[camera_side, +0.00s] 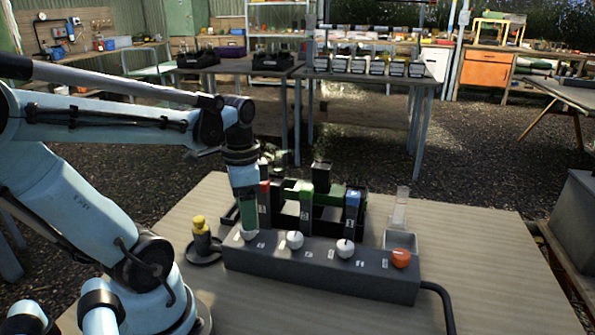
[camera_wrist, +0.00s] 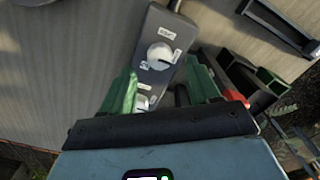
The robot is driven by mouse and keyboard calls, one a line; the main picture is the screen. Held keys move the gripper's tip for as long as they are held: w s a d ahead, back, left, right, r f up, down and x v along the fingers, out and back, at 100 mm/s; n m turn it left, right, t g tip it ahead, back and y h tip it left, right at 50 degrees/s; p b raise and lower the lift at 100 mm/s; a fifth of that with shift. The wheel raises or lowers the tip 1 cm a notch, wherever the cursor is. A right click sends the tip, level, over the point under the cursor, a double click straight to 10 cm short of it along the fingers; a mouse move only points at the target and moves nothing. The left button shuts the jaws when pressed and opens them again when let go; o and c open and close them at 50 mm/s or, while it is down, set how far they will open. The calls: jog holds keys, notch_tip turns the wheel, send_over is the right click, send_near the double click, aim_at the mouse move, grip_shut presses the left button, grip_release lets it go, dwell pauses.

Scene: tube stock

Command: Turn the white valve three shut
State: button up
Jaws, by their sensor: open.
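A dark grey valve block (camera_side: 320,266) lies across the table in the side view. It carries white valve knobs at the left end (camera_side: 246,236), left of the middle (camera_side: 295,240) and right of the middle (camera_side: 345,247), plus an orange knob (camera_side: 401,258) at the right end. Their labels are too small to read, so I cannot tell which is three. My gripper (camera_side: 249,230) points down at the leftmost white knob and partly hides it. In the wrist view my gripper (camera_wrist: 162,88) has its green fingers spread; a white knob (camera_wrist: 142,102) shows partly between them, another white knob (camera_wrist: 160,55) beyond.
A rack (camera_side: 330,220) with coloured tubes stands close behind the block. A yellow-topped piece on a black base (camera_side: 201,240) stands left of it. A clear tube in a pale holder (camera_side: 398,238) is behind the orange knob. A black cable (camera_side: 441,297) leaves the right end. The table's right side is clear.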

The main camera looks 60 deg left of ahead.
notch_tip(320, 180, up, 9)
jog(key=shift+f, duration=0.15)
dwell(0.4)
jog(key=w+d+f+t, duration=0.2)
jog(key=w+d, duration=0.1)
jog(key=d, duration=0.1)
jog(key=w+d+f+n+t, duration=0.1)
jog(key=w+d+f+t, duration=0.1)
jog(key=d, duration=0.1)
jog(key=w+d+f+n+t, duration=0.1)
jog(key=w+d+f+t, duration=0.1)
jog(key=w+d+t, duration=0.1)
jog(key=shift+w+d+f, duration=0.2)
jog(key=shift+d, duration=0.25)
jog(key=shift+w+d+f, duration=0.15)
jog(key=shift+d+f, duration=0.05)
jog(key=shift+d, duration=0.2)
